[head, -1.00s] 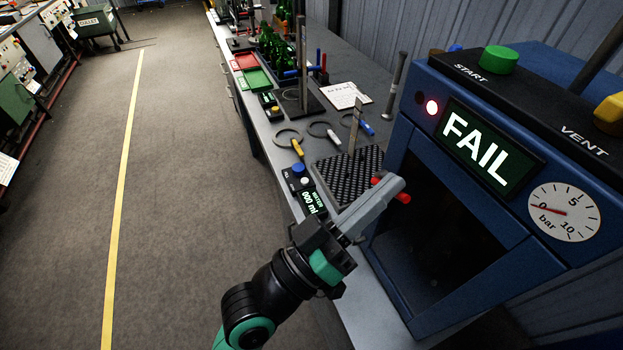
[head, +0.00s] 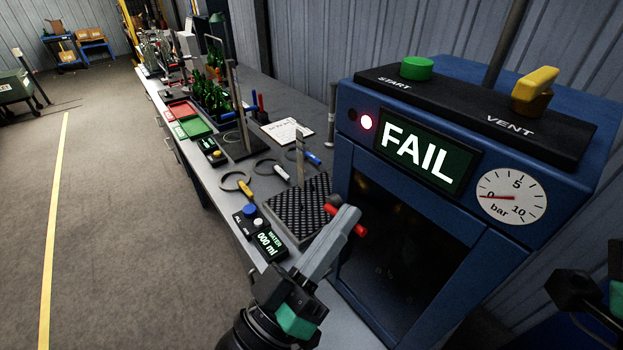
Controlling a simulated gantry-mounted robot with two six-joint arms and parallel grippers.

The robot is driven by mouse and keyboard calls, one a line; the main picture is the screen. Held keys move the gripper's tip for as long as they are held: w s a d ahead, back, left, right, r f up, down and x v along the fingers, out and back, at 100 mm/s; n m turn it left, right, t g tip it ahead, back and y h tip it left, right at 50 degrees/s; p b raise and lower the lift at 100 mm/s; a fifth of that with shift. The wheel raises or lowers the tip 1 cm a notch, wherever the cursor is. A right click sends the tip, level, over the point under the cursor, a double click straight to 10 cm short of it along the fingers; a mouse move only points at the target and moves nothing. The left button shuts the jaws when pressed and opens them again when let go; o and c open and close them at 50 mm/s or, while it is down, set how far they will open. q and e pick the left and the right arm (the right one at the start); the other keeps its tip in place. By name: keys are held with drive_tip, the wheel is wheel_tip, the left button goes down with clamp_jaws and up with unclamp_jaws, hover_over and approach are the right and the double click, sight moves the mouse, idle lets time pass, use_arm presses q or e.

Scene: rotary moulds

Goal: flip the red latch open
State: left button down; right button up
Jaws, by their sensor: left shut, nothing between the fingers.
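The red latch (head: 359,231) is a short red bar at the left edge of the blue test machine's door (head: 400,245). A second bit of red (head: 331,209) shows on the other side of my fingers. My left gripper (head: 347,214) is shut and empty, its grey fingers pointing away from me. Its tips lie across the latch in the picture and hide its middle; I cannot tell whether they touch it. The door looks shut. Of my right arm only a black and teal part shows at the right edge, with no fingers in sight.
The machine has a lit FAIL display (head: 417,150), a green START button (head: 416,68), a yellow VENT lever (head: 535,88) and a gauge (head: 512,196).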

use_arm(q)
drive_tip(key=r+p, duration=0.3)
drive_tip(key=r, duration=0.1)
drive_tip(key=shift+w+d+r+p, duration=0.1)
drive_tip(key=shift+w+p, duration=0.3)
drive_tip(key=b, duration=0.1)
approach(363, 171)
wheel_tip(363, 171, down, 2)
drive_tip(key=s+a, duration=0.2)
drive_tip(key=a, duration=0.1)
drive_tip(key=shift+d, duration=0.1)
drive_tip(key=shift+w, duration=0.1)
